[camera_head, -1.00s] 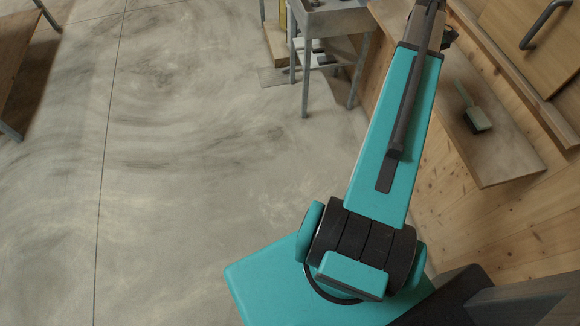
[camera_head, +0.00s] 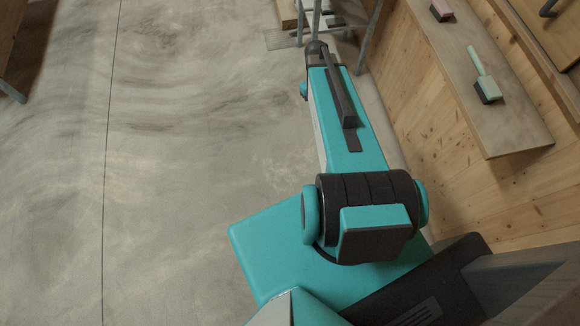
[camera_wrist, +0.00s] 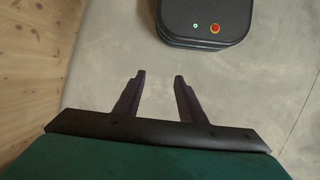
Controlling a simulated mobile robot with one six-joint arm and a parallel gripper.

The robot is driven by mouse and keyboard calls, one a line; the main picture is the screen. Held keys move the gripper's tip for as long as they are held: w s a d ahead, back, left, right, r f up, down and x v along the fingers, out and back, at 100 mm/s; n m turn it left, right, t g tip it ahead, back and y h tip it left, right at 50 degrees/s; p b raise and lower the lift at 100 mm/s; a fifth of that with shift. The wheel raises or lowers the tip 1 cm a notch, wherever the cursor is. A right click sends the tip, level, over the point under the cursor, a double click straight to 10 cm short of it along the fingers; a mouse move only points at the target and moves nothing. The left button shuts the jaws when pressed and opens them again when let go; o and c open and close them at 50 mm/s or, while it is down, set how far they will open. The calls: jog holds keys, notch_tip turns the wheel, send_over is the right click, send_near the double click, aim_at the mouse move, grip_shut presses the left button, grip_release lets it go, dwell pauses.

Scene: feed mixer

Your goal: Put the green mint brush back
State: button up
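The mint green brush (camera_head: 484,76) lies on the wooden shelf at the right in the head view, its handle pointing up and away and its dark bristles at the near end. My gripper (camera_wrist: 160,76) shows in the wrist view with its two dark fingers apart and nothing between them. It points down over the bare floor, away from the brush. In the head view my gripper is not visible. The wrist view does not show the brush.
A pink brush (camera_head: 441,10) lies farther back on the same wooden shelf (camera_head: 508,132). A wooden wall stands below the shelf. A metal-legged stand (camera_head: 368,35) is at the top. My dark base with a red button shows in the wrist view.

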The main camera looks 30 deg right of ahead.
jog(key=s+a+f, duration=0.6)
jog(key=s+a, duration=0.2)
jog(key=a, duration=0.2)
jog(key=s+a+f+g, duration=0.1)
jog(key=s+a+f, duration=0.6)
jog(key=a, duration=0.3)
jog(key=shift+s+a+n+g, duration=0.3)
jog(key=shift+s+a, duration=0.1)
jog(key=shift+s, duration=0.1)
notch_tip(320, 180, down, 7)
jog(key=b, duration=0.7)
jog(key=shift+s, duration=0.2)
jog(key=shift+r, duration=0.15)
